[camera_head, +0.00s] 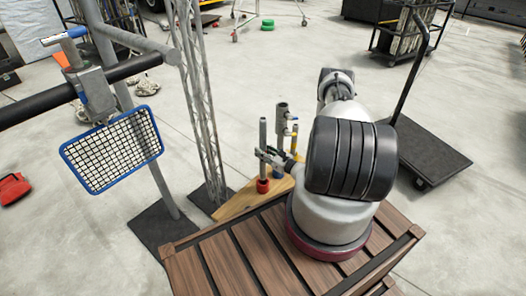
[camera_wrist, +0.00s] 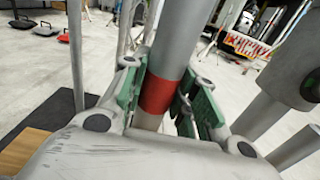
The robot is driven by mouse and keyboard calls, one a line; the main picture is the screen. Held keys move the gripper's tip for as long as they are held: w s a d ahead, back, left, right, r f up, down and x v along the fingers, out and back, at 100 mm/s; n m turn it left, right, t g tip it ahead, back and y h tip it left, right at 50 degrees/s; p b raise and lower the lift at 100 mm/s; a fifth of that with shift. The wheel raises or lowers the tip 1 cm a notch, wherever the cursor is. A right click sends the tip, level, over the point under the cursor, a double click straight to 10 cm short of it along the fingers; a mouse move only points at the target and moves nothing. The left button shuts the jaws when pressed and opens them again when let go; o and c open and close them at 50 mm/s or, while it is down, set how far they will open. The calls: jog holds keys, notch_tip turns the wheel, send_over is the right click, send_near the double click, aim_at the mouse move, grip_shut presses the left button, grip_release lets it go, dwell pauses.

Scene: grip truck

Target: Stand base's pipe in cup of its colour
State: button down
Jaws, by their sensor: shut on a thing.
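My gripper (camera_wrist: 165,92) is shut on a grey pipe (camera_wrist: 180,35) with a red band (camera_wrist: 162,94); the green finger pads sit on either side of it. In the head view my gripper (camera_head: 266,156) holds this pipe (camera_head: 263,133) upright. Its lower end meets a red cup (camera_head: 263,186) on a light wooden board (camera_head: 233,206); I cannot tell how deep it sits. A blue cup (camera_head: 278,172) stands just right of the red one. The pipe's lower end is hidden in the wrist view.
A slatted brown platform (camera_head: 205,270) lies in front. A lattice truss (camera_head: 203,110) and a blue-framed mesh panel (camera_head: 112,149) stand left. A dark cart (camera_head: 432,153) is at right.

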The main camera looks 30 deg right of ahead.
aim_at(263, 164)
jog(key=shift+f, duration=1.75)
jog(key=shift+f, duration=2.25)
jog(key=c, duration=1)
grip_release()
jog(key=shift+c, duration=0.2)
jog(key=shift+s, duration=0.1)
jog(key=v, duration=1.1)
jog(key=shift+s+d, duration=0.15)
jog(key=shift+s, duration=0.25)
